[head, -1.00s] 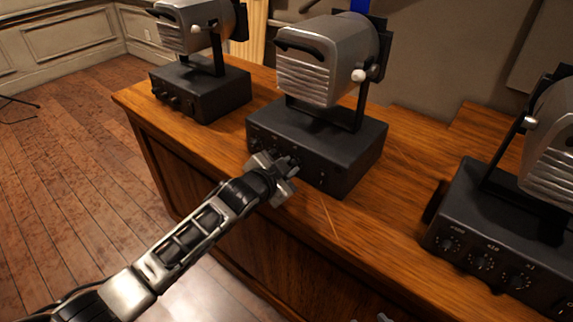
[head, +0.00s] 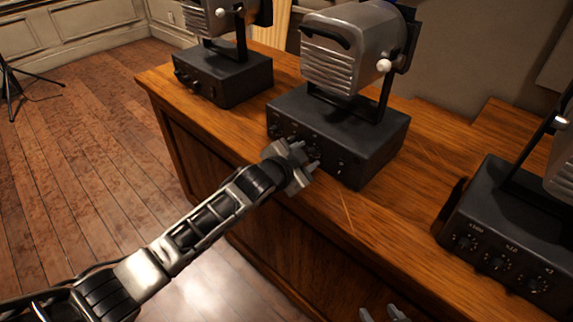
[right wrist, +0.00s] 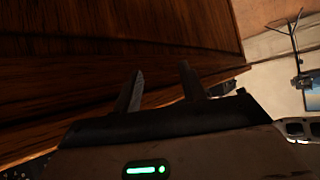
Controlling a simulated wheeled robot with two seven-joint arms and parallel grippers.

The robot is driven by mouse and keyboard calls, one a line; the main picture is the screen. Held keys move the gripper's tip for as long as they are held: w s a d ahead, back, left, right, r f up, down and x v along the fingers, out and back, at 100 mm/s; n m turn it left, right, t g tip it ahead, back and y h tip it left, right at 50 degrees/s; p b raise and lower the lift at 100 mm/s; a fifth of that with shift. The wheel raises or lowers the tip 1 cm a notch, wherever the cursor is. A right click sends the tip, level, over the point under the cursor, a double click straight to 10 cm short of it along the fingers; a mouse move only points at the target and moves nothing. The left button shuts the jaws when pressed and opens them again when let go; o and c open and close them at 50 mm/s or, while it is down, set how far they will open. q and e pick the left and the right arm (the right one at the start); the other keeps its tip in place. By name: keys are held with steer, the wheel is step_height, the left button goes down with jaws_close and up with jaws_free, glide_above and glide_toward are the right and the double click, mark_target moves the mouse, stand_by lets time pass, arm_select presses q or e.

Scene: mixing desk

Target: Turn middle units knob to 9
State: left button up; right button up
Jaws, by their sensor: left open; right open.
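The middle unit (head: 370,155) is a black box with a grey louvred lamp-like head (head: 345,55) on a bracket. Its front panel carries a row of small knobs (head: 280,132). My left gripper (head: 304,166) is open right in front of that panel and hides part of the knob row. I cannot tell whether its fingers touch or surround a knob. The knob's pointer setting is too small to read. My right gripper (head: 385,314) is open at the bottom edge of the head view. In the right wrist view its two fingers (right wrist: 158,90) are apart with nothing between them.
A similar unit (head: 225,78) stands on the wooden desk (head: 340,215) to the left. Another unit (head: 500,225) stands to the right, with knobs labelled x100, x10 and x1. Bare desk lies between the middle and right units. A tripod stand (head: 15,90) is on the floor far left.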

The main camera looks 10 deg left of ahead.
arm_select(q)
steer(key=v, duration=1.5)
steer(key=shift+p, duration=0.45)
